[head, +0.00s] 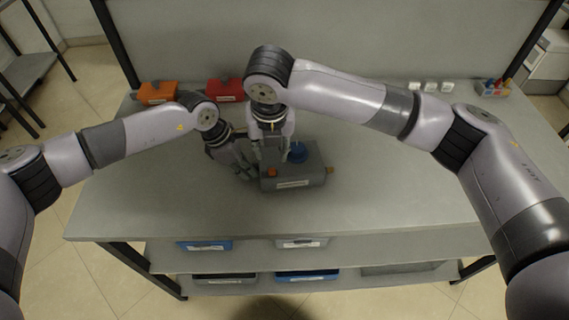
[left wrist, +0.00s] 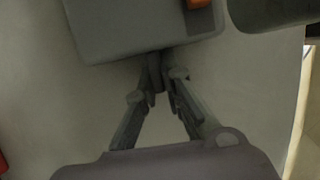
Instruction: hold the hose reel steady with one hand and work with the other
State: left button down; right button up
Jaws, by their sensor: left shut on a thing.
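The only thing on the table that could be the hose reel is a grey box-shaped unit (head: 300,176) with a blue round part (head: 299,152) on top, an orange piece (head: 272,172) and a pale label on its front. It also shows at the top of the left wrist view (left wrist: 130,28). My left gripper (head: 254,172) is at its left side. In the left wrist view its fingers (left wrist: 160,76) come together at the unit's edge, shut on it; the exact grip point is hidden. My right gripper (head: 272,153) points down over the unit, left of the blue part; its fingertips are unclear.
An orange bin (head: 157,93) and a red bin (head: 226,90) stand at the table's back left. White blocks (head: 430,87) and a small rack of coloured items (head: 493,88) are at the back right. The grey tabletop (head: 390,190) right of the unit is clear.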

pick_arm(q)
jog(key=c, duration=1.6)
grip_release()
jog(key=shift+c, duration=0.2)
pick_arm(e)
jog(key=shift+r, duration=0.1)
